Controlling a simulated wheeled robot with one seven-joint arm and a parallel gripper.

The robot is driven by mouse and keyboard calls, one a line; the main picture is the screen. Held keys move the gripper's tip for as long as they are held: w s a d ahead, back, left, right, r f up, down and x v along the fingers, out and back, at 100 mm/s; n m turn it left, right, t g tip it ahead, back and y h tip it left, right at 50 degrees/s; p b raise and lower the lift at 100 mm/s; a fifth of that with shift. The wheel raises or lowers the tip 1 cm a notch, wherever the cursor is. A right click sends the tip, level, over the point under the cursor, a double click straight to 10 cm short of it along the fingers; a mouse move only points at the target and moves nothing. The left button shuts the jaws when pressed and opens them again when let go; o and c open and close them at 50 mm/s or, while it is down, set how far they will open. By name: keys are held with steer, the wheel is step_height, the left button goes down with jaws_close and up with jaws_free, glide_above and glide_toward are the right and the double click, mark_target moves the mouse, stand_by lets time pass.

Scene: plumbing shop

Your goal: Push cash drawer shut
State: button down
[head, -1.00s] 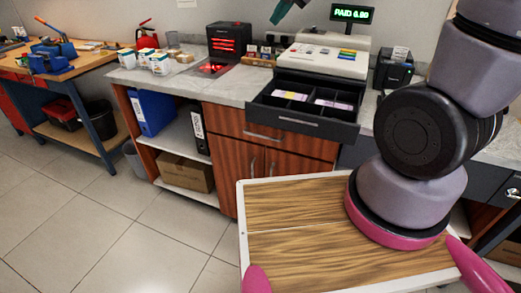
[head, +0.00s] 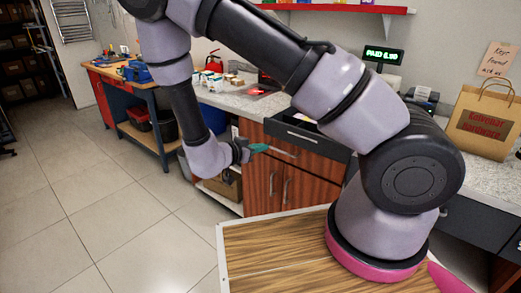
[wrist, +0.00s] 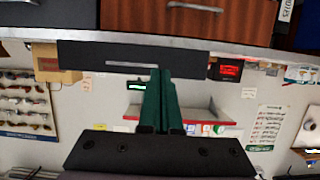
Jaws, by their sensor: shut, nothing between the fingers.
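The cash drawer (head: 308,137) is dark grey and stands out open from the counter, with part of its dark inside showing. My arm hides much of it and nearly all of the register. In the wrist view, which is upside down, the drawer front (wrist: 105,54) is a wide dark panel with a pale handle strip. My gripper (head: 262,148) is in front of the cabinet, to the left of the drawer front. Its green fingers are shut and empty. In the wrist view the fingertips (wrist: 161,73) point toward the drawer front; I cannot tell the gap.
A green lit price display (head: 383,54) stands behind the arm. A paper bag (head: 483,122) is on the counter at right. Wooden cabinet doors (head: 277,184) are below the drawer. A wood-topped surface (head: 265,245) lies in front. Open tiled floor (head: 120,220) is at left.

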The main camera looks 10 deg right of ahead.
steer(key=w+d, duration=0.8)
steer(key=d, duration=0.2)
steer(key=w+d, duration=0.7)
steer(key=d, duration=0.3)
steer(key=w+d, duration=0.8)
steer(key=d, duration=0.2)
steer(key=shift+w+d, duration=0.15)
steer(key=shift+w, duration=0.2)
steer(key=shift+s+a, duration=0.95)
steer(key=shift+a, duration=0.25)
steer(key=shift+s+a, duration=0.95)
steer(key=shift+a, duration=0.25)
